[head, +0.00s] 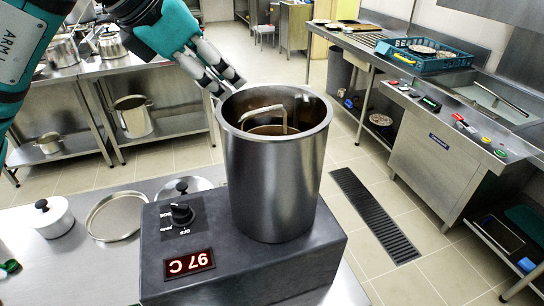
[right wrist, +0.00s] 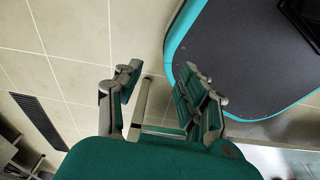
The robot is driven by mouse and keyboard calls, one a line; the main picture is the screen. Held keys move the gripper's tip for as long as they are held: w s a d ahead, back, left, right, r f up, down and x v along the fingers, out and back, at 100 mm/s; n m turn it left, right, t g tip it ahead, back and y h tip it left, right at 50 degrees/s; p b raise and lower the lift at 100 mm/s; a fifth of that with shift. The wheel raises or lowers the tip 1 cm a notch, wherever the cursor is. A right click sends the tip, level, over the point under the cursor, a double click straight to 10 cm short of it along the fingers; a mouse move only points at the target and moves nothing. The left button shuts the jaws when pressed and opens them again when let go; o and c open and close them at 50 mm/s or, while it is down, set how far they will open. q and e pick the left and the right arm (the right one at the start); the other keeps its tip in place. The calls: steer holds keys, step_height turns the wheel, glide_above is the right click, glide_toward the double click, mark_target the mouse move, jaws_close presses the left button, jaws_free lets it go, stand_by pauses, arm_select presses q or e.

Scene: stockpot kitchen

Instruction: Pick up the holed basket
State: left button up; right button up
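A tall steel pot (head: 277,185) stands on a dark heater box with a red "97 C" display. Inside it sits what looks like the holed basket (head: 268,130), with its looped metal handle (head: 265,110) rising near the rim. The walls of the pot hide most of the basket. My left gripper (head: 229,87) is just above and to the left of the pot's rim, apart from the handle. Its fingers look parted and empty. My right gripper (right wrist: 165,95) shows only in the right wrist view, open and empty over the floor beside my base.
The heater box (head: 245,270) rests on a steel table with a white lidded pot (head: 52,217) and a round tray (head: 114,216) at left. A sink counter with a teal rack (head: 430,55) stands at right. Tiled floor lies between.

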mark_target(264, 110)
arm_select(q)
steer(key=p+x, duration=0.1)
steer(key=x, duration=0.3)
steer(key=p+x, duration=0.2)
steer(key=x, duration=0.1)
steer(key=p+x, duration=0.1)
steer(key=x, duration=0.3)
steer(key=shift+w+d, duration=0.2)
steer(key=shift+d, duration=0.2)
steer(key=shift+w+d+f, duration=0.1)
steer(key=shift+f, duration=0.15)
arm_select(e)
steer(key=r, duration=0.1)
steer(key=s+r, duration=0.1)
steer(key=r, duration=0.2)
steer(key=shift+s+d+r, duration=0.1)
steer(key=shift+s+r, duration=0.15)
steer(key=shift+r, duration=0.05)
arm_select(q)
steer(key=shift+c, duration=0.4)
jaws_close()
